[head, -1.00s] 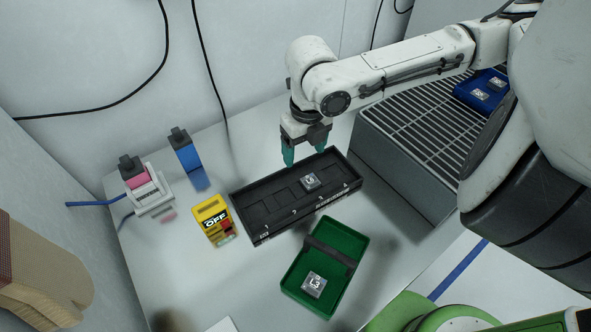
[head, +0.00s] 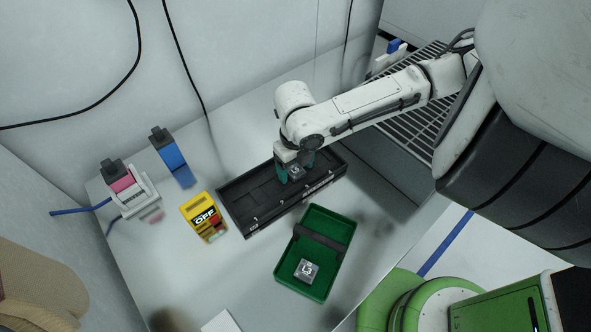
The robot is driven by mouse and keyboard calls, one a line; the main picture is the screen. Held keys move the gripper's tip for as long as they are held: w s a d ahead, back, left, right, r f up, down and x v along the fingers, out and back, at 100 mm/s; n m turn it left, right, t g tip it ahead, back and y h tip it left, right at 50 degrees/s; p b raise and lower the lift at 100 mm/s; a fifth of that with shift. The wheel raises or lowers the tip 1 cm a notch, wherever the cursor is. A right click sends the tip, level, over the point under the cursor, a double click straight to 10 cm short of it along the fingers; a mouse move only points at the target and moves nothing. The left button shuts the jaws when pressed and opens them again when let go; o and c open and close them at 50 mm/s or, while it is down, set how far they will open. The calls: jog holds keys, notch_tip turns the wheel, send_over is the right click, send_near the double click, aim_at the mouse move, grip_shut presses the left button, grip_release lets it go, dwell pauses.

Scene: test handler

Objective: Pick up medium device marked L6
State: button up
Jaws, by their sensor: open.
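A small grey square device (head: 296,173) sits in the black slotted tray (head: 246,221). Its marking is too small to read now. My gripper (head: 297,174) has teal fingertips and is lowered over this device, with one finger on each side of it. The jaws are open; I cannot tell whether they touch the device. Another grey device (head: 306,270), marked L3, lies in the near end of the green box (head: 318,292).
A yellow box marked OFF (head: 204,216) stands left of the black tray. Blue (head: 168,152) and pink (head: 122,182) blocks stand at the back left. A metal grate (head: 408,128) is behind my arm.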

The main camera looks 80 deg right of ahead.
jog(key=shift+f, duration=0.1)
jog(key=c, duration=1.1)
jog(key=shift+c, duration=0.2)
